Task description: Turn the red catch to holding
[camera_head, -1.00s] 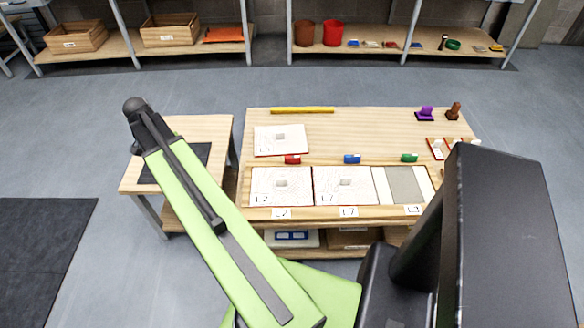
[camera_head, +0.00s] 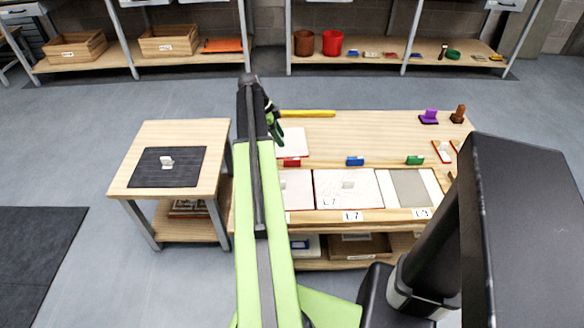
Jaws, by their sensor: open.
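The red catch (camera_head: 291,162) is a small red block at the top edge of the left panel slot on the wooden worktable. Its left side is close to my arm in the picture, and I cannot tell which position it is set to. My gripper (camera_head: 275,118) is at the far end of my green arm, above the table's back left part, farther back than the red catch. It is open and looks empty. My arm hides most of the left panel (camera_head: 299,187) and part of the loose panel (camera_head: 297,143) behind the catch.
A blue catch (camera_head: 354,161) and a green catch (camera_head: 414,160) stand along the same row to the right. A yellow bar (camera_head: 307,114) lies at the back. A side table (camera_head: 130,180) with a dark mat stands left. Purple (camera_head: 429,117) and brown (camera_head: 459,114) pieces stand back right.

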